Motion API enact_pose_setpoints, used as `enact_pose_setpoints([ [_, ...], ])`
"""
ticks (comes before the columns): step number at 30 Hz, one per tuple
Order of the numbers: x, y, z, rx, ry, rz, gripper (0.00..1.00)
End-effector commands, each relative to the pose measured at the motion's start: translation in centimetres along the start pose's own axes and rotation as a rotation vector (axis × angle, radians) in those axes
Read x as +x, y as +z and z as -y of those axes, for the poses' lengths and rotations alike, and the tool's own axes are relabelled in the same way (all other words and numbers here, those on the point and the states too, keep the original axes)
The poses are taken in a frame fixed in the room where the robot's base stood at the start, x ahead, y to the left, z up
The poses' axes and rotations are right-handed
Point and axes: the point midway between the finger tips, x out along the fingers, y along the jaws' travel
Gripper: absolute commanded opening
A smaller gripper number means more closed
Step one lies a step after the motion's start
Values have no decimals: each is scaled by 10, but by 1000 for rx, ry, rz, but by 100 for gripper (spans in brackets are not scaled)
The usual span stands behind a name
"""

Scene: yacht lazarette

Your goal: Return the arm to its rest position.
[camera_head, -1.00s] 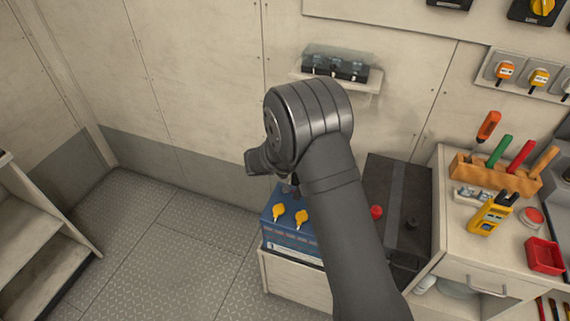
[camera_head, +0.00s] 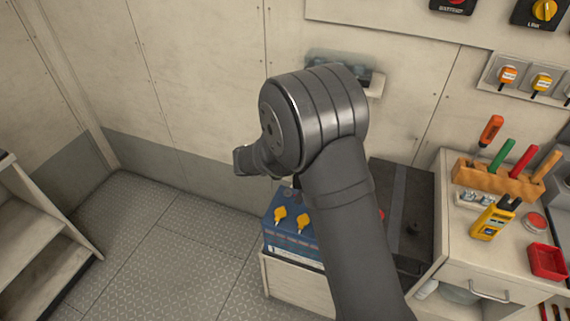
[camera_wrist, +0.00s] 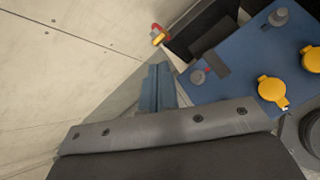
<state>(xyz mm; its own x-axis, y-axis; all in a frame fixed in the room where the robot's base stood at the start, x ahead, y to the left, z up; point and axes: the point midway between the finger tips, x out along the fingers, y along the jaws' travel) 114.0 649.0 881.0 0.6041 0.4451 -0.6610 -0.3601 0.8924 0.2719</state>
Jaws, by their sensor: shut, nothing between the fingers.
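My gripper (camera_wrist: 157,85) shows in the wrist view as two narrow blue-grey fingers together, with nothing between them. It points over the area beside a blue battery (camera_wrist: 235,80) with yellow caps and grey terminal posts, and looks apart from it. In the head view my dark grey arm rises from the bottom, and its large round joint stands in front of the back wall. The gripper itself is hidden behind the arm there. The same blue battery (camera_head: 286,240) sits on a low white box, partly covered by my arm.
A dark grey case (camera_head: 408,215) stands right of the arm. A white cabinet (camera_head: 450,265) at the right carries a wooden tool rack (camera_head: 497,181), a yellow meter (camera_head: 490,222) and a red tray (camera_head: 547,261). A wall shelf (camera_head: 376,85) is partly behind the arm. Open floor (camera_head: 165,235) lies left.

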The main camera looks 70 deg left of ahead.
Motion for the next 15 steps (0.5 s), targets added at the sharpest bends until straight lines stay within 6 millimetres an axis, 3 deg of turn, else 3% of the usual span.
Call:
enact_pose_setpoints([
  [6, -24, 3, -2, -1, 0, 0, 0],
  [15, -28, 4, -2, 0, -1, 0, 0],
])
